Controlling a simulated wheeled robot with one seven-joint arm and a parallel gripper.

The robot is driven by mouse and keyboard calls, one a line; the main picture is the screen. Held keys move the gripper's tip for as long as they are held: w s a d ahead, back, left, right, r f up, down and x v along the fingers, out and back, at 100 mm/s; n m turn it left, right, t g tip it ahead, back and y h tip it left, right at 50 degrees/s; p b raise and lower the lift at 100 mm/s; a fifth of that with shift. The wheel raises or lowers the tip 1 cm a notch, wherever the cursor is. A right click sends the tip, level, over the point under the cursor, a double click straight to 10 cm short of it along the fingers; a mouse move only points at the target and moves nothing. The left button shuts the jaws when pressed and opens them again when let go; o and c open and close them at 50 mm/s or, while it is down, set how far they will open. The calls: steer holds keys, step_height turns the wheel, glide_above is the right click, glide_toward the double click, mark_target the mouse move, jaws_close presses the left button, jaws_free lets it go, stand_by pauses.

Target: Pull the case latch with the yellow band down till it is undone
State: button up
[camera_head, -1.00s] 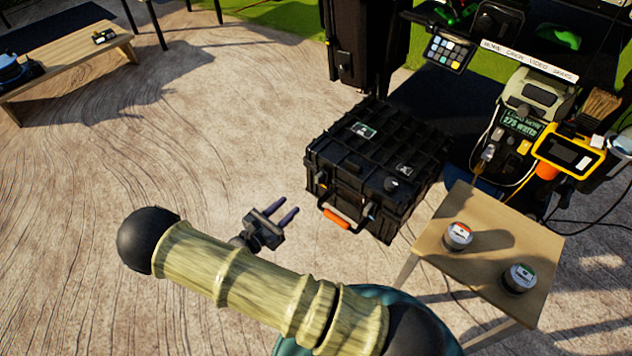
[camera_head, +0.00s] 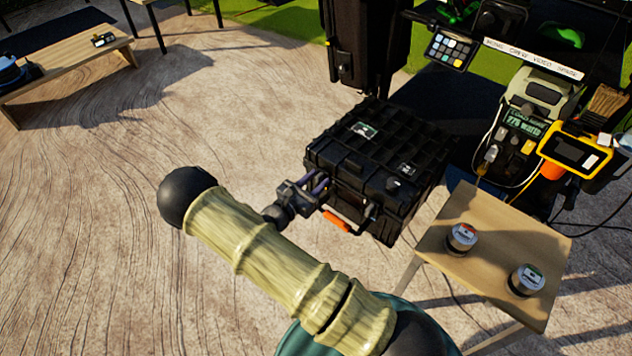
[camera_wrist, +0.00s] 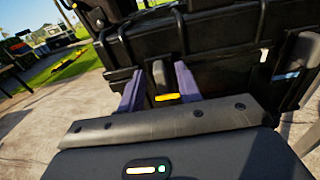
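The black case (camera_head: 385,155) stands on the ground, its lid closed, with an orange handle (camera_head: 336,221) on its front. In the wrist view, the case latch with the yellow band (camera_wrist: 166,97) is on the case front (camera_wrist: 215,60). It stands upright between the two purple fingers of my gripper (camera_wrist: 160,84). The fingers are apart, one on each side of the latch, with a gap at least on the left. In the head view, my gripper (camera_head: 319,183) is at the left part of the case front and its fingers hide the latch.
A small wooden table (camera_head: 437,244) with two round tins (camera_head: 462,238) stands right of the case. The equipment cart (camera_head: 530,75) is behind it, with hanging cables. A wooden bench (camera_head: 75,68) is at the far left. The ground left of the case is clear.

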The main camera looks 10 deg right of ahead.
jaws_close()
